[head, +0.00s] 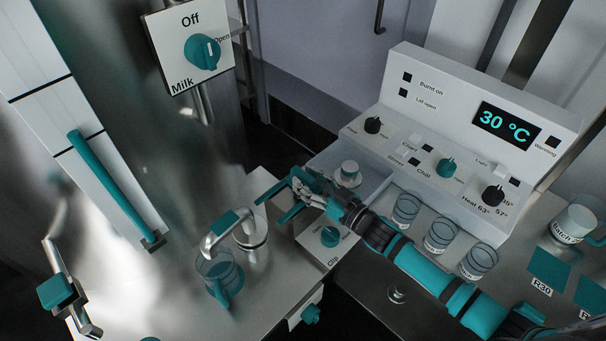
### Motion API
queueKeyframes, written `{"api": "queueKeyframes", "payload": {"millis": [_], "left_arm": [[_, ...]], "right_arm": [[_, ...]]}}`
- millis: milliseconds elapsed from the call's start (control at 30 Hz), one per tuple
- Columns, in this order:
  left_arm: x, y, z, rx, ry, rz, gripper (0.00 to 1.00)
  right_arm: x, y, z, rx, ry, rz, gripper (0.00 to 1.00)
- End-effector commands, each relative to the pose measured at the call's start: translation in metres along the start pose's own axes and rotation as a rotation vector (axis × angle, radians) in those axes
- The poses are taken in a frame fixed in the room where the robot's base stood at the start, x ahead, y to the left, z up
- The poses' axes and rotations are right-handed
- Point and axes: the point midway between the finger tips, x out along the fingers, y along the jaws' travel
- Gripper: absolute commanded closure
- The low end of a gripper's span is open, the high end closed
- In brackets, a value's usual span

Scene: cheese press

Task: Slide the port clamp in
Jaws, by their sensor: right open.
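My right gripper (308,188) reaches in from the lower right and is open. My left gripper is not in view.
A metal spout (222,228) and a clear jug with a teal handle (217,275) stand to the left. Several clear beakers (441,234) stand right of my arm, before the control panel (452,150).

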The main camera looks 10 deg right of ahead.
Motion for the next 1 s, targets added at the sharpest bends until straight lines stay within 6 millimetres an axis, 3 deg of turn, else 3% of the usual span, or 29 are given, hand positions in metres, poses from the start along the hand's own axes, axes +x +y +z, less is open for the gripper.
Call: {"api": "queueKeyframes", "payload": {"millis": [200, 533, 867, 1000], "left_arm": [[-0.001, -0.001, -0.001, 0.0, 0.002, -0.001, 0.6], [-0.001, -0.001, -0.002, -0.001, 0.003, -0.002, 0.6], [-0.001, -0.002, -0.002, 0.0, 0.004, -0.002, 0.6], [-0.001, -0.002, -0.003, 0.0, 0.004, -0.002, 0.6]], "right_arm": [[0.021, 0.0, 0.0, 0.0, 0.0, 0.001, 0.54], [0.023, 0.0, 0.001, 0.0, -0.001, 0.0, 0.55], [0.023, 0.0, 0.001, 0.0, -0.001, 0.001, 0.98], [0.023, 0.0, 0.001, 0.0, -0.001, 0.0, 1.0]]}}
